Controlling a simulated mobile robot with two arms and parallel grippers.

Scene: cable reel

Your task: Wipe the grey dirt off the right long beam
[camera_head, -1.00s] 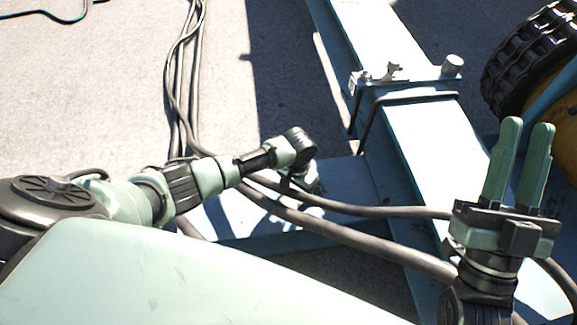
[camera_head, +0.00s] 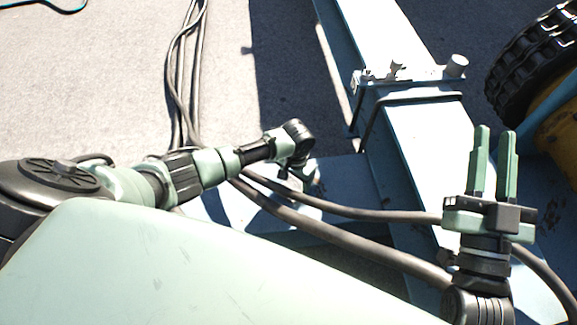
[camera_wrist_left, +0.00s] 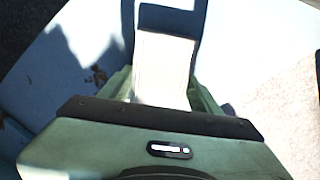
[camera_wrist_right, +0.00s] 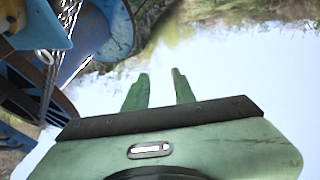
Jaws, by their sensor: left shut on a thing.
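A long light-blue beam (camera_head: 415,150) runs from the top middle down toward the lower right in the head view. I cannot make out grey dirt on it; glare and shadow cover parts. My left gripper (camera_head: 303,178) is low over a pale blue surface left of this beam, its fingers mostly hidden in the head view. In the left wrist view it is shut on a white block (camera_wrist_left: 162,68) with a dark far end. Brown stains (camera_wrist_left: 97,76) mark the blue surface beside it. My right gripper (camera_head: 494,162) is open, empty and pointing up over the beam's right side.
Thick cables (camera_head: 345,238) cross beneath my left arm and over the beam. A metal clamp bracket (camera_head: 410,78) sits on the beam farther up. A black tyre (camera_head: 530,75) stands at the right. A blue reel (camera_wrist_right: 100,35) shows in the right wrist view.

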